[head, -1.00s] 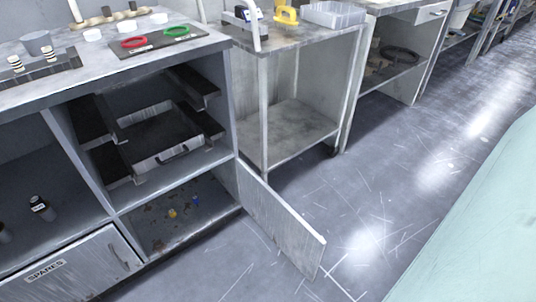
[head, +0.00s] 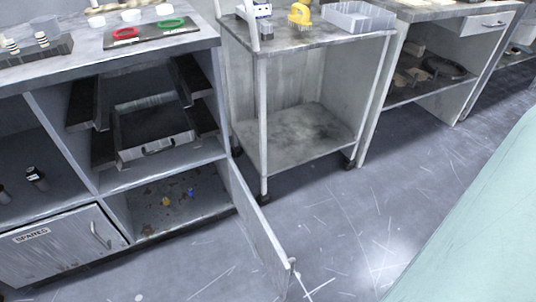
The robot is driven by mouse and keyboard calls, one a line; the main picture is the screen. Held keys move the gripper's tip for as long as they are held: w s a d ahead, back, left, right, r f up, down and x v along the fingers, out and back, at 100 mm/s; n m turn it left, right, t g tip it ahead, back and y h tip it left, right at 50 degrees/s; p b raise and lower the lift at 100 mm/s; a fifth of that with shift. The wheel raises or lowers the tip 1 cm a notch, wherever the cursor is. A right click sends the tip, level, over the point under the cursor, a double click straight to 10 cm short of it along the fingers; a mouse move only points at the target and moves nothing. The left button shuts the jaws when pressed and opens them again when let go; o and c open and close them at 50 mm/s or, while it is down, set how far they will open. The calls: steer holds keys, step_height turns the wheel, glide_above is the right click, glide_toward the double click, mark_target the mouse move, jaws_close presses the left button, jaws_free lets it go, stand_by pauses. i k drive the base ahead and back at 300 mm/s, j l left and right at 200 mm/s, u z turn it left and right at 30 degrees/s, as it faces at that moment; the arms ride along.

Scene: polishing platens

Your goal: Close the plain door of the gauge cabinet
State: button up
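The plain door (head: 257,222) of the gauge cabinet (head: 110,183) stands wide open in the head view. It is hinged at the right side of the lower compartment and sticks out over the floor. The open compartment (head: 150,218) holds a small yellow item (head: 166,202) and a small blue item (head: 190,193) on a dirty, speckled floor. To its left, the door labelled SPARES (head: 60,246) is shut. My gripper is not in view.
A wheeled cart (head: 262,120) stands just right of the cabinet, behind the open door. A drawer tray (head: 155,137) sits in the upper bay. Open floor (head: 350,235) lies right of the door. A pale green surface (head: 480,220) fills the lower right.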

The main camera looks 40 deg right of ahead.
mark_target(279, 269)
steer(key=k+l, duration=0.1)
steer(key=l, duration=0.25)
steer(key=k+l, duration=0.15)
steer(key=l, duration=0.25)
steer(key=k+l+u, duration=0.1)
steer(key=l, duration=0.25)
steer(key=k+l, duration=0.15)
steer(key=l, duration=0.2)
steer(key=k+l, duration=0.1)
steer(key=l, duration=0.3)
